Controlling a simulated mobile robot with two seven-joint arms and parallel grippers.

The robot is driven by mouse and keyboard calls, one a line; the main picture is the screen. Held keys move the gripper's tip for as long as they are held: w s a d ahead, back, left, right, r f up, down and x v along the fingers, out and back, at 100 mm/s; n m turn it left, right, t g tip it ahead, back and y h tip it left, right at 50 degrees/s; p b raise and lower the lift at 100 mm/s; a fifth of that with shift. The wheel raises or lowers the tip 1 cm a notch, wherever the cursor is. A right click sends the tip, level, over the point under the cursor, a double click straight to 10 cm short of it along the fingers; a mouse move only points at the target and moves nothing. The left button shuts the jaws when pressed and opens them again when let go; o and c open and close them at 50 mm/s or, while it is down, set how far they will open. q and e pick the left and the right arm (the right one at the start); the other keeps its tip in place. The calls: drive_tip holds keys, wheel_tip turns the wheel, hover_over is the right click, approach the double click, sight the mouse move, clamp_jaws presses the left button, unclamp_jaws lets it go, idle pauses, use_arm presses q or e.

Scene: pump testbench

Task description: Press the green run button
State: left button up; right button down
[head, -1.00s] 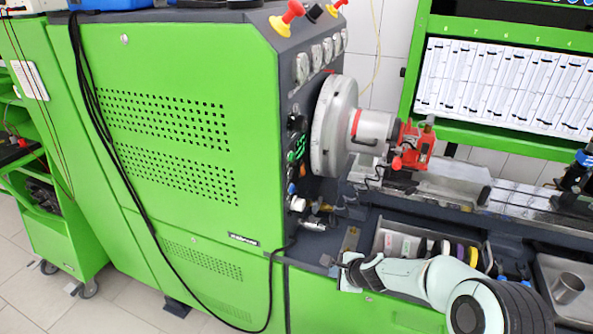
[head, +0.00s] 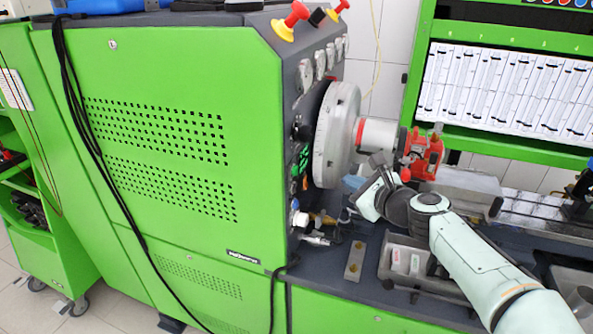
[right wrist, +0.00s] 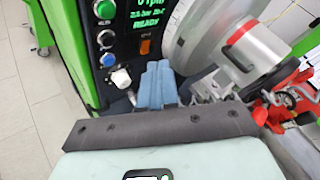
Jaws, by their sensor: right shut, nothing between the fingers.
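The control panel on the dark side of the green bench shows in the right wrist view. In the head view the panel (head: 300,165) is seen at a steep slant, and the green button cannot be made out clearly. My right gripper (head: 354,182) is in front of the panel, apart from it, below the large flywheel. Its blue fingers (right wrist: 158,68) are together with nothing between them. My left gripper is out of view.
The grey flywheel (head: 336,135) and red pump (head: 421,152) stand close to my right gripper. A white knob (right wrist: 121,78), an orange switch (right wrist: 145,47) and a lit green display (right wrist: 149,14) are on the panel. A parts tray (head: 405,275) lies below my arm.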

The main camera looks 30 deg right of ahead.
sight(295, 170)
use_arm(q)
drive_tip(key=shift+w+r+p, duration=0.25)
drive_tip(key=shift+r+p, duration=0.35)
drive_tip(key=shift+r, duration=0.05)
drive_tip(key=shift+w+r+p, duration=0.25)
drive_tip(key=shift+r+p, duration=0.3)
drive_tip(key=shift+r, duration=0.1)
use_arm(e)
drive_tip(key=w+a, duration=0.5)
drive_tip(key=w, duration=0.1)
drive_tip(key=shift+w+a, duration=0.35)
drive_tip(key=shift+w, duration=0.05)
idle(0.9)
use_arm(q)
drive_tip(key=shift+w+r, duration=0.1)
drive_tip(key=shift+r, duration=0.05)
use_arm(e)
drive_tip(key=shift+w+a+f, duration=0.1)
drive_tip(key=shift+w+a, duration=0.15)
drive_tip(key=shift+w, duration=0.1)
